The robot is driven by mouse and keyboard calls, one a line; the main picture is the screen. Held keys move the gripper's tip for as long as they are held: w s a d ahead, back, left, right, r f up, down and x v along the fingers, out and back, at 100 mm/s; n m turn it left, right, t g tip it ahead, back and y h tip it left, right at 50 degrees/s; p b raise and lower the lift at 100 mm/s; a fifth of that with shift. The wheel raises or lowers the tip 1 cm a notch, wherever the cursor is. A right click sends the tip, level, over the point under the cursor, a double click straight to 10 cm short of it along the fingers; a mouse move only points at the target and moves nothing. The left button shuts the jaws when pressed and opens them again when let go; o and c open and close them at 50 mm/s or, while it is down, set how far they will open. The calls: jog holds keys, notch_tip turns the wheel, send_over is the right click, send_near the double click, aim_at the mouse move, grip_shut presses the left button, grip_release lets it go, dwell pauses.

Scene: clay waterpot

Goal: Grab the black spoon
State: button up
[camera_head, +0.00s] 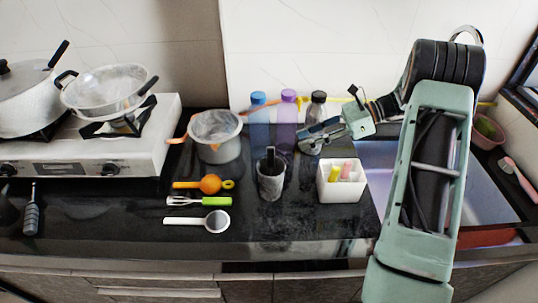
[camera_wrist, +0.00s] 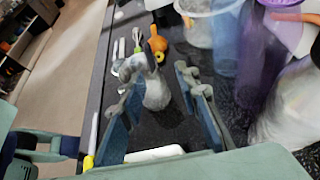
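A black utensil handle (camera_head: 270,157), which looks like the black spoon, stands upright in a grey speckled cup (camera_head: 271,184) on the dark counter. Its lower part is hidden in the cup. My gripper (camera_head: 308,140) is above and to the right of the cup, pointing left, and apart from it. In the wrist view my gripper (camera_wrist: 160,95) is open and empty, with its two fingers spread. The cup (camera_wrist: 158,96) shows between and beyond the fingers, with a greyish utensil end (camera_wrist: 138,67) sticking out; its shape is unclear.
A white box (camera_head: 341,183) with yellow and pink items stands right of the cup. Bottles (camera_head: 287,120) stand behind, and a pot (camera_head: 215,137) is at back left. An orange utensil (camera_head: 208,184), green whisk (camera_head: 198,202) and white ladle (camera_head: 214,221) lie left. The front counter is clear.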

aim_at(271, 152)
jog(key=shift+g+y, duration=0.3)
jog(key=shift+y, duration=0.1)
jog(key=x, duration=0.3)
jog(key=s+p+x, duration=0.1)
jog(key=x, duration=0.7)
jog(key=shift+s+a+r+p, duration=0.15)
jog(key=shift+a+p, duration=0.1)
jog(key=shift+p, duration=0.15)
jog(key=shift+c, duration=0.5)
grip_shut()
